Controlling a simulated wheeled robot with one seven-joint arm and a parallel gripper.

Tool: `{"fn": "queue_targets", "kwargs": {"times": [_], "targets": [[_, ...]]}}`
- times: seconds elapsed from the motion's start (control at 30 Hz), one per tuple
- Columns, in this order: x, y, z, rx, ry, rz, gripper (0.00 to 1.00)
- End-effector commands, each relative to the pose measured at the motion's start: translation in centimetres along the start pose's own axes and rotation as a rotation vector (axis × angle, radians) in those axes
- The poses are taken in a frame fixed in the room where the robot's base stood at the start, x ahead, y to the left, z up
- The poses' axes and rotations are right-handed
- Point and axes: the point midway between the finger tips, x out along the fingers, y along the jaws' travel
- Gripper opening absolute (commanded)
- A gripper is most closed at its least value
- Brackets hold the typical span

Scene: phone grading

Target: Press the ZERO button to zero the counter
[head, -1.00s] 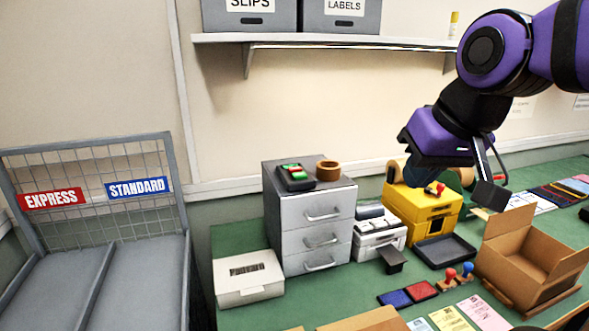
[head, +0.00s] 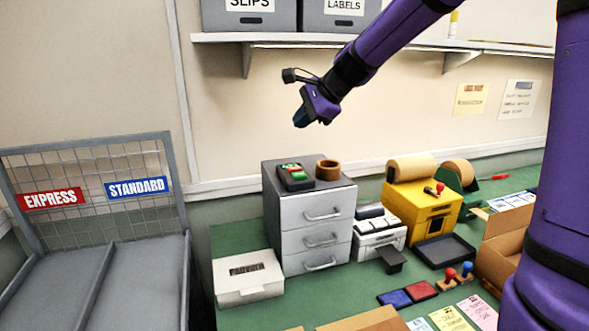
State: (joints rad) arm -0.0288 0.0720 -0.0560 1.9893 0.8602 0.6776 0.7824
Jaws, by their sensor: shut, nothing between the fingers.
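A small dark device (head: 295,177) with green and red parts lies on top of the grey drawer cabinet in the head view. It looks like the counter, but its lettering is too small to read, so I cannot tell which part is the ZERO button. My gripper (head: 303,119) is shut and empty. It hangs in the air above the cabinet, pointing down and slightly left, well clear of the device.
A brown tape roll (head: 327,170) sits beside the device on the drawer cabinet (head: 316,218). A white box (head: 247,279) stands to the left. A white printer (head: 378,238) and a yellow machine (head: 425,212) with a brown roll stand to the right. A shelf (head: 300,38) runs above.

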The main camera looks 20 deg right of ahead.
Motion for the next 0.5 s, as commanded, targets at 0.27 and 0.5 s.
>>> {"fn": "queue_targets", "kwargs": {"times": [0.27,0.5], "targets": [[4.3,-2.9,-2.0,0.217,-0.022,-0.036,0.0],[4.7,-3.1,-2.2,0.242,-0.025,-0.042,0.0]]}}
